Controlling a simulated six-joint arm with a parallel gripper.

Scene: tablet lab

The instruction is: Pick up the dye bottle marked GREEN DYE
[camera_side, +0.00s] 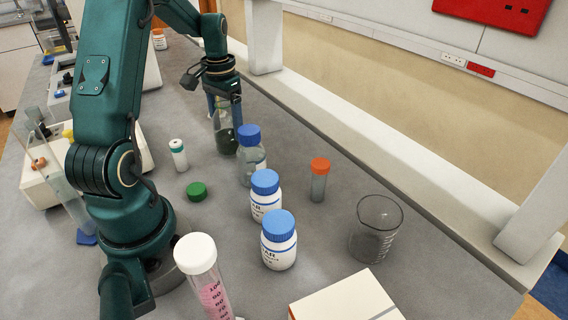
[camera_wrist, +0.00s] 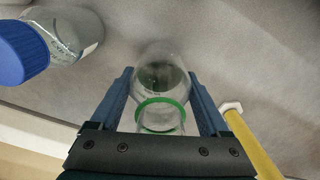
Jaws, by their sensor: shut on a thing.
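A clear glass bottle (camera_side: 226,138) with dark green contents stands upright towards the back of the bench in the side view. It has no cap, and a green ring circles its neck in the wrist view (camera_wrist: 160,103). No label reading GREEN DYE is legible on it. My gripper (camera_side: 223,98) is over the bottle from above, and in the wrist view its blue fingers (camera_wrist: 159,78) are on both sides of the bottle, shut on it. I cannot tell whether the base touches the bench. A loose green cap (camera_side: 196,191) lies on the bench.
A clear blue-capped bottle (camera_side: 251,160) stands close to the held bottle, also in the wrist view (camera_wrist: 65,40). Nearer are two white blue-capped jars (camera_side: 266,198), an orange-capped vial (camera_side: 319,184) and a glass beaker (camera_side: 372,240). A yellow rod (camera_wrist: 250,145) lies beside the right finger.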

